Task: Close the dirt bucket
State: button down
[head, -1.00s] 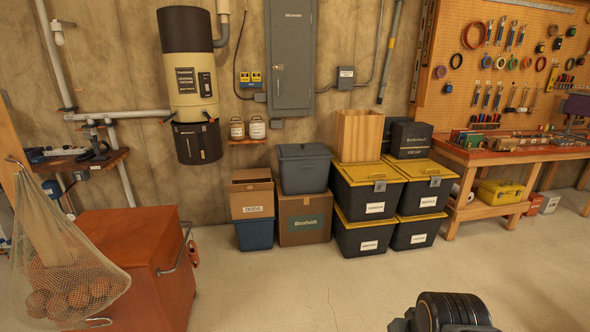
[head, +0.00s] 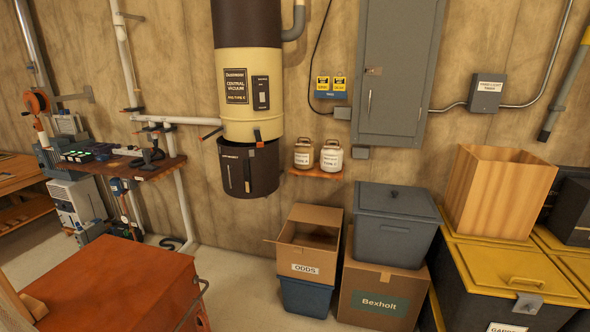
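The dirt bucket (head: 249,172) is the dark lower part of the central vacuum (head: 248,95), a cream cylinder with a dark top on the back wall. The bucket hangs directly under the cream body. A latch with a red tip (head: 210,135) sticks out at the left of the joint, and another small latch (head: 258,137) shows at the front. I cannot tell whether the bucket's rim is seated against the body all round. My gripper is not in view.
An orange-red cabinet (head: 115,290) with a side handle stands at the front left. An open cardboard box (head: 307,262) on a blue bin, a grey lidded tub (head: 395,222) and yellow-lidded totes (head: 510,268) line the wall at the right. A small shelf (head: 315,174) holds two jars beside the bucket.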

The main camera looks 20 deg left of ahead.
aim_at(248, 171)
jog(key=u, duration=0.45)
jog(key=i, duration=1.55)
jog(key=u, duration=1.95)
jog(key=i, duration=1.25)
jog(key=u, duration=0.75)
jog(key=i, duration=0.25)
jog(key=u, duration=0.15)
